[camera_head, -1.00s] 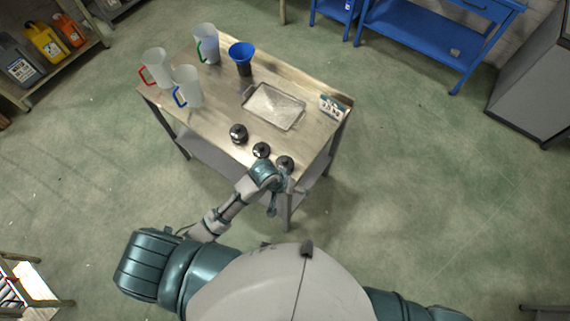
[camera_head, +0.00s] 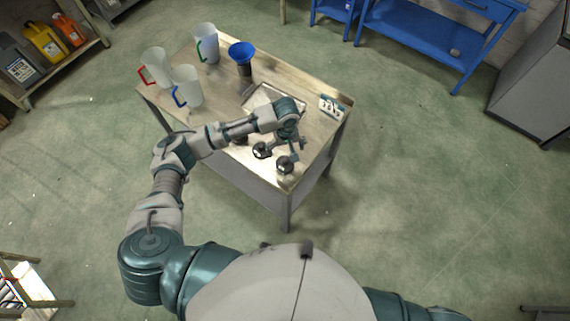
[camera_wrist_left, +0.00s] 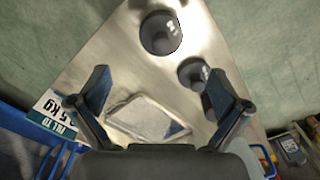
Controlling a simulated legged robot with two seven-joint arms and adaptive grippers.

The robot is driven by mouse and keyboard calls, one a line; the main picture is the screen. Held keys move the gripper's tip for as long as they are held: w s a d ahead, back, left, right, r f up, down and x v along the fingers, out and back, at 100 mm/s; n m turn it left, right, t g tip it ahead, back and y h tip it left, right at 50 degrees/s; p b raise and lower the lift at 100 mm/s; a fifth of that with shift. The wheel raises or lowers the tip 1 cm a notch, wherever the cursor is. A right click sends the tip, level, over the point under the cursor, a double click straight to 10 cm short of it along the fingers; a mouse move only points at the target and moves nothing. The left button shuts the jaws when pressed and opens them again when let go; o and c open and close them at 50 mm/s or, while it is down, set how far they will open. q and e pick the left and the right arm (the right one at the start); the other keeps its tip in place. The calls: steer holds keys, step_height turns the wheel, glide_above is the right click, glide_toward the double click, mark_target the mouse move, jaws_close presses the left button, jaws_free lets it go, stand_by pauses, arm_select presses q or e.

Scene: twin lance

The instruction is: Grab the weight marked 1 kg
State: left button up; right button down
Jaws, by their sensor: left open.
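Two dark round weights, the middle one (camera_head: 261,150) and the right one (camera_head: 285,165), stand near the front edge of the metal table. A third weight (camera_head: 240,139) is mostly hidden behind my left arm. The left wrist view shows the right weight (camera_wrist_left: 160,34) beyond and between my fingertips, the middle weight (camera_wrist_left: 191,73) near the right finger, and the third partly behind that finger. Their markings are too small to read surely. My left gripper (camera_head: 289,144) is open and empty above the table beside the right weight; its spread fingers also show in the wrist view (camera_wrist_left: 160,80). My right gripper is out of view.
A tray (camera_wrist_left: 145,117) lies on the table, partly hidden in the head view. Behind stand a blue funnel (camera_head: 242,52) and jugs with red (camera_head: 155,65), blue (camera_head: 188,88) and green (camera_head: 207,42) handles. A label card (camera_head: 331,106) stands at the right edge.

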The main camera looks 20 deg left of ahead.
mark_target(286, 159)
arm_select(q)
step_height(286, 159, down, 5)
steer(key=shift+f, duration=0.1)
steer(key=shift+w+a+f+b, duration=0.1)
steer(key=shift+f+b, duration=0.1)
steer(key=shift+f, duration=1.3)
steer(key=shift+a+f+b, duration=0.1)
steer(key=shift+f+b, duration=0.1)
steer(key=shift+f, duration=1.25)
steer(key=shift+r, duration=0.1)
steer(key=c, duration=1.9)
